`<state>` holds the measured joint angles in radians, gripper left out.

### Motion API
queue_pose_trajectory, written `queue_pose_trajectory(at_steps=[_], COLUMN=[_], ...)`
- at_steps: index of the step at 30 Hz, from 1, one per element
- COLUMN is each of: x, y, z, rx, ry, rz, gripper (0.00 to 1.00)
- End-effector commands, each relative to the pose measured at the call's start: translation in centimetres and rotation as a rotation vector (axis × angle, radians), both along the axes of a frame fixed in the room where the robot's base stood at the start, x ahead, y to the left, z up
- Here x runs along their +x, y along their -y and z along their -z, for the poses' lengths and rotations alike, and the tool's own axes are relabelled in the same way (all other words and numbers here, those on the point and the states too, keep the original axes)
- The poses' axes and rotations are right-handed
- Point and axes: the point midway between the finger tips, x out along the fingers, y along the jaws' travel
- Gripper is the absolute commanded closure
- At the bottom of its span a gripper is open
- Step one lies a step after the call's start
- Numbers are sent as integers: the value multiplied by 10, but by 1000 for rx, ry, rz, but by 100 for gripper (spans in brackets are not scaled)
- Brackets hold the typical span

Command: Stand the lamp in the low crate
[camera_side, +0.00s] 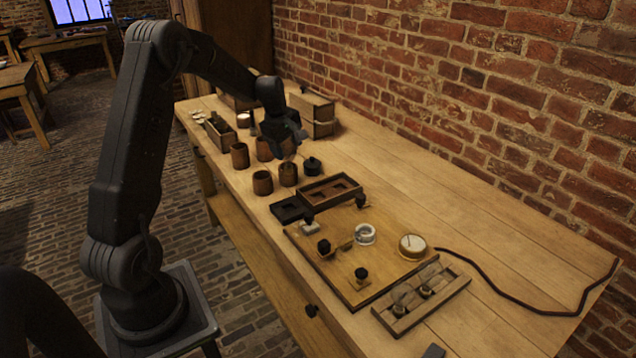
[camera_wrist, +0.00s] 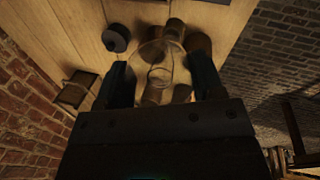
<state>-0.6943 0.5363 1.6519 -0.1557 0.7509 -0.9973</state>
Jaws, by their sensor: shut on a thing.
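The lamp, a clear rounded glass bulb (camera_wrist: 160,64), sits between the two fingers of my gripper (camera_wrist: 161,82) in the wrist view. My gripper (camera_side: 292,143) is shut on it, above the brown jars in the side view. There the lamp is too dim to make out against the jars. A small, low open wooden crate (camera_side: 229,144) stands at the far left end of the bench, left of my gripper; it looks like the low crate. Its inside is dark and hard to read.
Several brown jars (camera_side: 263,183) stand under and beside my gripper, with a black round piece (camera_side: 313,164) to their right. A taller wooden box (camera_side: 318,118) stands behind. A recessed tray (camera_side: 345,183) and a board with parts (camera_side: 345,292) lie nearer. The right rear bench is mostly clear.

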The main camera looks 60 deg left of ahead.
Motion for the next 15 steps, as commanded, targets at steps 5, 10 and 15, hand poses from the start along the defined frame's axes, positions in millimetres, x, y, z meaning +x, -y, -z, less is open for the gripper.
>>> queue_pose_trajectory(at_steps=[5, 10, 15], x=[35, 59, 69], y=[25, 42, 48], z=[25, 43, 50], rx=[0, 1, 1], ry=[-1, 0, 1], rz=[6, 4, 1], gripper=[67, 67, 67])
